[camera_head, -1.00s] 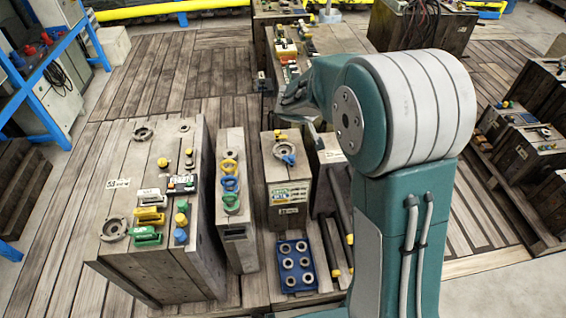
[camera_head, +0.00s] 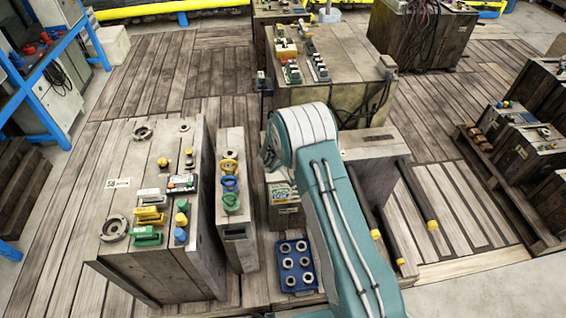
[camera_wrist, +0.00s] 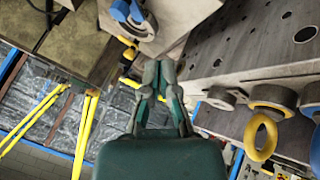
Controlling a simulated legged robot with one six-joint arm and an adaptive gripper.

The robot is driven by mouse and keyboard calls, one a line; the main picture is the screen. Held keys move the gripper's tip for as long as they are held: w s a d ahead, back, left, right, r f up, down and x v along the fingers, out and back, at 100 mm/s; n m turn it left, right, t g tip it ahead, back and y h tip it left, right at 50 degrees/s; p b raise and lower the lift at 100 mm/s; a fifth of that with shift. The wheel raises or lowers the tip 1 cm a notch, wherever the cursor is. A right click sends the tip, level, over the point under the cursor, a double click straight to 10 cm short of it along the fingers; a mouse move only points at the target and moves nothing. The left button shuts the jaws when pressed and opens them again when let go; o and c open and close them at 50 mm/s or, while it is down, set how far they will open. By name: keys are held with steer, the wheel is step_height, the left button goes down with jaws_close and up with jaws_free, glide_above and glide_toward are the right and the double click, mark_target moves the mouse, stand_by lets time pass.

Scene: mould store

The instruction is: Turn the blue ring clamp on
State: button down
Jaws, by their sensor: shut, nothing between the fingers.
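A blue ring clamp (camera_head: 230,183) sits on the narrow wooden block (camera_head: 238,226), between a yellow ring clamp (camera_head: 229,166) and a green one (camera_head: 231,202). In the wrist view a blue ring (camera_wrist: 315,152) is cut off at the right edge, beside the yellow ring (camera_wrist: 262,138). Another blue part (camera_wrist: 128,12) lies on a round grey flange at the top of the wrist view. My gripper (camera_wrist: 162,68) is shut and empty, apart from the rings, to their left in the wrist view. My arm mostly hides it in the head view.
A wide block (camera_head: 132,215) with coloured fittings stands left of the narrow block. A blue tray (camera_head: 296,267) with several round holes is in front. Black bars with yellow ends (camera_head: 432,224) lie at right. A larger block (camera_head: 335,80) stands behind.

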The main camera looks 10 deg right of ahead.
mark_target(277, 173)
steer(key=x, duration=0.7)
steer(key=s+f+x, duration=0.1)
steer(key=x, duration=0.3)
steer(key=shift+w+a+f, duration=0.15)
steer(key=shift+a, duration=0.15)
steer(key=shift+w+d, duration=1.2)
steer(key=shift+d, duration=0.2)
steer(key=shift+w+d+m+g+h, duration=0.3)
steer(key=shift+w+m+h, duration=0.25)
steer(key=shift+m, duration=0.45)
steer(key=shift+w+m, duration=0.1)
steer(key=shift+m, duration=0.2)
